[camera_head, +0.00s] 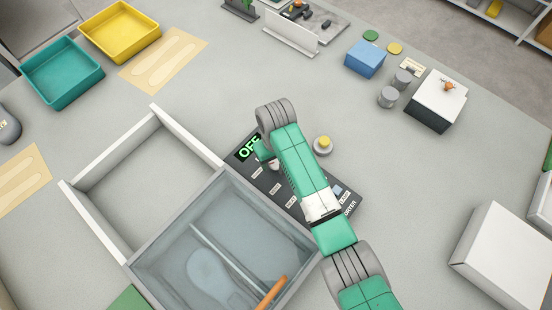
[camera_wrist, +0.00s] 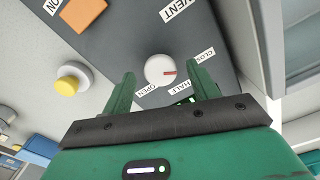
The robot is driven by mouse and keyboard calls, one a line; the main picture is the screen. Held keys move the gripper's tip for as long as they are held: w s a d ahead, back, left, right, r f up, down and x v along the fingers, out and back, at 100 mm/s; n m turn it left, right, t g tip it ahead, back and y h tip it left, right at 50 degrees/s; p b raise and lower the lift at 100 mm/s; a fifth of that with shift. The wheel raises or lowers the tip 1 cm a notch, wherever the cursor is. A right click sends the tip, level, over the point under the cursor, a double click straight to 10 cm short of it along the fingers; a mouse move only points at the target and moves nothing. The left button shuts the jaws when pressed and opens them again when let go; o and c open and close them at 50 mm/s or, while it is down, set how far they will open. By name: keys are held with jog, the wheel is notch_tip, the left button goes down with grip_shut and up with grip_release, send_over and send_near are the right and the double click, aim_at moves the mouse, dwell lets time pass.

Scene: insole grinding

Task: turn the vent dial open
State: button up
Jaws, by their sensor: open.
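Whether the fingertips are level with the dial is unclear. In the head view my gripper (camera_head: 264,152) is over the panel's upper left end, largely hidden by my arm.
The panel's display (camera_head: 249,147) reads OFF. A yellow button (camera_head: 324,142) on a round grey base stands beside the panel. A grey bin (camera_head: 165,272) with a clear cover and orange handle (camera_head: 271,293) adjoins the panel. Teal (camera_head: 62,72) and yellow (camera_head: 120,30) trays stand upper left.

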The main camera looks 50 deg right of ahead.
jog(key=shift+f, duration=0.5)
jog(key=c, duration=1)
